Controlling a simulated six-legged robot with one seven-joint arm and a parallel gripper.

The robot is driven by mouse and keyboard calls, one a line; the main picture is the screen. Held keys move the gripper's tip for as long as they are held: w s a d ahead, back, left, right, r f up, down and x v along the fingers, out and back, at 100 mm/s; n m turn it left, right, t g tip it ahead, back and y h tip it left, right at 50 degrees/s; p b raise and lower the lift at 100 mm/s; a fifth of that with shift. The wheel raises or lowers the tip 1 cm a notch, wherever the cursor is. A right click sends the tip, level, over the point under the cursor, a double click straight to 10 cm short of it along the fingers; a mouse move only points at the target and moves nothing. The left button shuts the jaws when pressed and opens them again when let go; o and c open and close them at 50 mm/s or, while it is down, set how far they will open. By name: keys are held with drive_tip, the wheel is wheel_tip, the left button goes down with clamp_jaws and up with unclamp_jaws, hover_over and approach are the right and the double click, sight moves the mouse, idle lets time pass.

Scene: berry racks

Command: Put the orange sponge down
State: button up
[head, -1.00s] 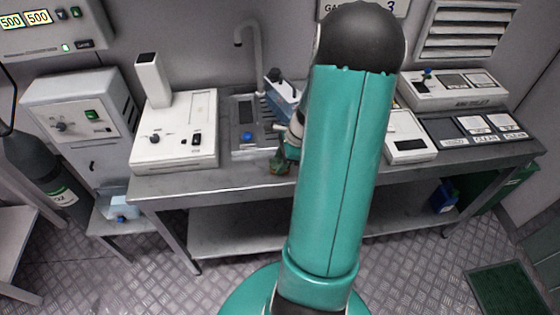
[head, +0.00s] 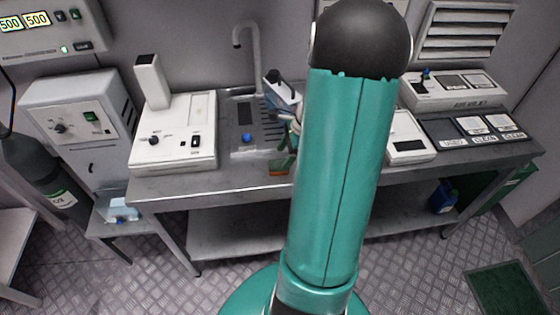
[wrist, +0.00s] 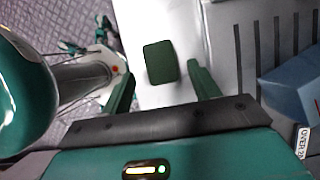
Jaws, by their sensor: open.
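The orange sponge (head: 279,171) lies on the bench top close to its front edge, green side up, with a thin orange side showing below in the head view. In the wrist view only its dark green top (wrist: 160,61) shows, lying beyond my fingertips and roughly centred between them. My gripper (wrist: 161,72) is open, with clear gaps to the sponge on both sides. In the head view the gripper (head: 286,152) is just above the sponge, partly hidden by my arm.
The sink (head: 247,112) with its tap is behind the sponge. A white device (head: 175,155) stands to the left, another white device (head: 408,147) to the right. A blue box (wrist: 290,105) is near my gripper's right side. Bare bench lies left of the sponge.

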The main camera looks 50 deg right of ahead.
drive_tip(key=v, duration=0.8)
drive_tip(key=w+a+r+n+h, duration=0.1)
drive_tip(key=w+a+r+n, duration=0.1)
drive_tip(key=a+r+n, duration=0.55)
drive_tip(key=w+a+r+n+h, duration=0.25)
drive_tip(key=a+n, duration=0.25)
drive_tip(key=a, duration=0.6)
drive_tip(key=s+a+r+n+t, duration=0.1)
drive_tip(key=s+a+r+n, duration=0.1)
drive_tip(key=a+n, duration=0.4)
drive_tip(key=s+a+r+n+t, duration=0.1)
drive_tip(key=s+a+r+n, duration=0.2)
drive_tip(key=s+a+n, duration=0.2)
drive_tip(key=a+n, duration=0.2)
drive_tip(key=a, duration=0.2)
drive_tip(key=shift+s+r, duration=0.2)
drive_tip(key=shift+r, duration=0.15)
drive_tip(key=shift+d+n, duration=0.1)
drive_tip(key=shift+n, duration=0.15)
